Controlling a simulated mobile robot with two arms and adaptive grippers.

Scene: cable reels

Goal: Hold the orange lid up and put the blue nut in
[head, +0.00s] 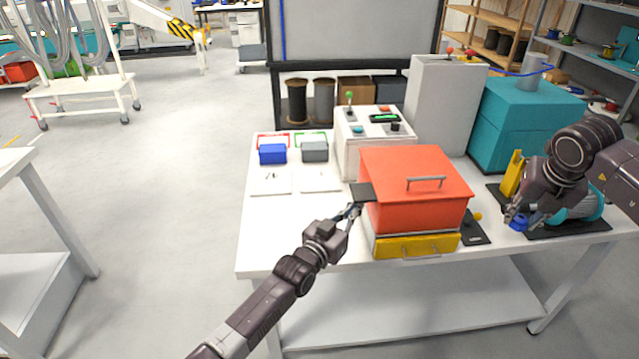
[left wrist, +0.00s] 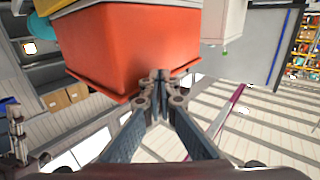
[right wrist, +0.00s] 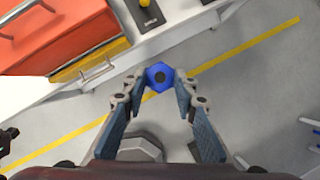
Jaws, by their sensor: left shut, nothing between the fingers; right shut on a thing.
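The orange lid (head: 410,205), a deep box-like cover with a grey handle on top, sits over a yellow drawer front on the table; it also shows in the left wrist view (left wrist: 115,45). A dark plate (head: 363,193) sticks out from its left side. My left gripper (head: 355,210) is shut and empty just under that plate, close to the lid's left side; whether it touches is unclear. In the left wrist view its fingertips (left wrist: 158,77) meet beside the lid's rim. My right gripper (right wrist: 160,82) is shut on the blue nut (right wrist: 159,74), held near the table's front right (head: 519,223).
The yellow drawer (head: 417,245) has a grey handle. A white control box (head: 373,140), a grey block (head: 440,105) and a teal machine (head: 520,125) stand behind. Blue (head: 272,154) and grey (head: 314,152) bins sit at the left. The table's front left is bare.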

